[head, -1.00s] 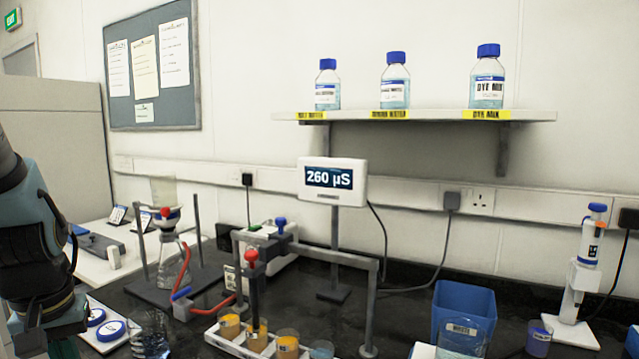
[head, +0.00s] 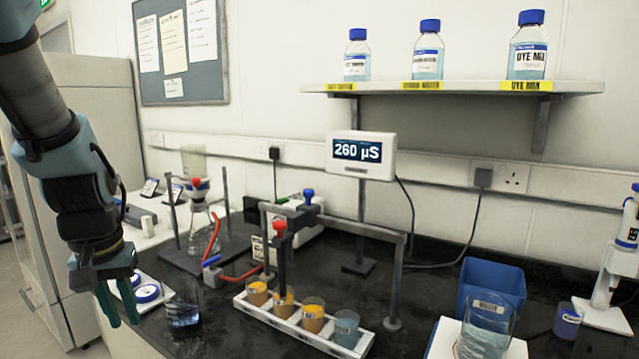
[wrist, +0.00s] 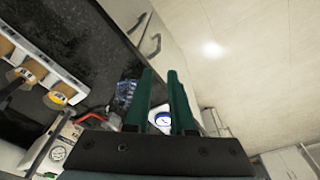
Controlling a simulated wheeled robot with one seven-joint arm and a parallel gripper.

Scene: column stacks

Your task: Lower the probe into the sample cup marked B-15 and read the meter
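The probe (head: 281,262) is a dark rod with a red knob, hanging from a grey rail frame (head: 345,226). Its lower end meets the second cup from the left (head: 284,303); I cannot tell how deep it reaches. The white rack (head: 300,332) also holds a left cup (head: 257,291) and a third cup (head: 313,315) with orange contents, and a bluish right cup (head: 346,328). Cup markings are too small to read. The meter (head: 361,155) shows 260 µS. My gripper (head: 120,318) is open and empty, pointing down left of the rack; its fingers (wrist: 166,85) stand apart in the wrist view.
A dark glass beaker (head: 183,305) and blue-lidded dishes (head: 147,293) are near my gripper. A flask stand with red tubing (head: 214,235) is behind. A blue bin (head: 492,287) and glass beaker (head: 486,330) stand right. Black bench shows between rack and bin.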

